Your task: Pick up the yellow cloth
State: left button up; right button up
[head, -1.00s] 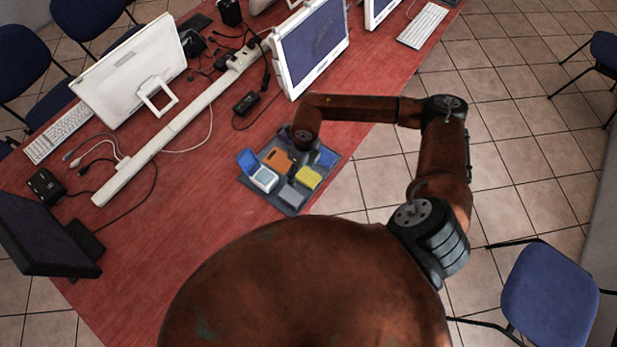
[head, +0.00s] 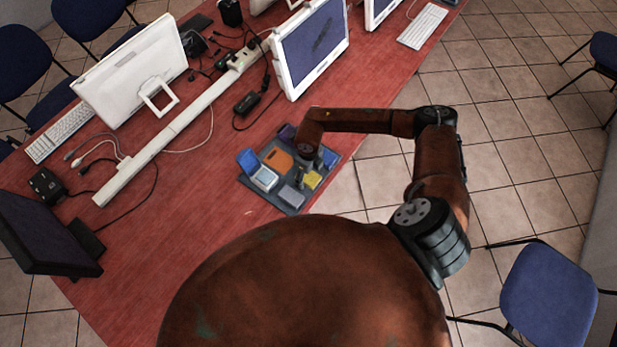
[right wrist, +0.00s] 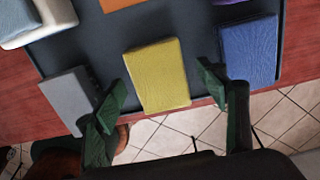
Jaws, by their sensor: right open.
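The yellow cloth (right wrist: 158,74) is a folded block on the dark tray (right wrist: 95,30) near the table's edge. It also shows in the head view (head: 312,180), partly covered by my right gripper (head: 318,164). In the right wrist view my right gripper (right wrist: 160,100) is open, with one finger on each side of the cloth's near end. No finger is seen closed on it, and I cannot tell the height of the fingertips over the tray. My left gripper is not in view.
On the same tray are a grey block (right wrist: 70,98) left of the cloth, a blue folded cloth (right wrist: 248,50) to its right, and an orange piece (head: 278,159). A blue and white box (head: 262,177) stands at the tray's left. Monitors and cables lie beyond.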

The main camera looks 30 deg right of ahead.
jog(key=shift+c, duration=0.5)
jog(key=c, duration=1.1)
jog(key=shift+c, duration=0.2)
jog(key=shift+r, duration=0.1)
jog(key=shift+r, duration=0.55)
jog(key=s+a+r+b, duration=0.1)
jog(key=s+a+r, duration=0.6)
jog(key=s+r, duration=0.4)
jog(key=shift+s+a+r, duration=0.15)
jog(key=shift+s+r, duration=0.2)
jog(key=shift+s, duration=0.1)
